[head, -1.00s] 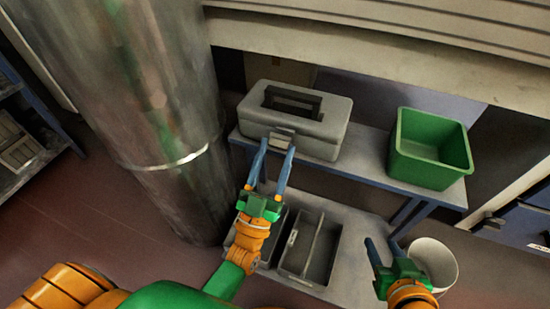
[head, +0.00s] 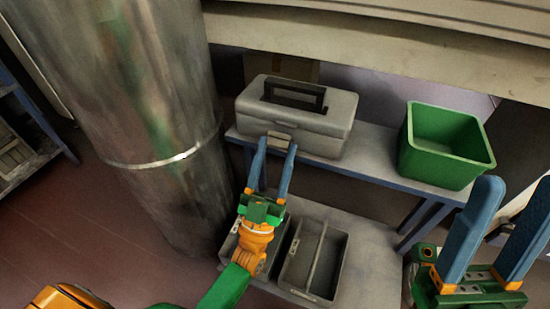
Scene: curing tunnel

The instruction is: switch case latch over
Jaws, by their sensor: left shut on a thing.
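A grey case (head: 335,121) with a black handle (head: 294,95) on its lid sits on the upper shelf, lid down. Its latch (head: 279,139) is a small light plate on the front face. My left gripper (head: 277,147) reaches up to the case front, with its two blue fingers at either side of the latch and shut on it. The fingertips partly cover the latch's edges. My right gripper (head: 517,195) is large in the lower right, fingers apart, empty, well away from the case.
A green bin (head: 440,165) stands on the same shelf (head: 376,148), right of the case. Grey open trays (head: 318,262) lie on the lower shelf (head: 368,262). A thick metal column (head: 150,120) rises close to the left. A beam (head: 380,62) runs above and behind.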

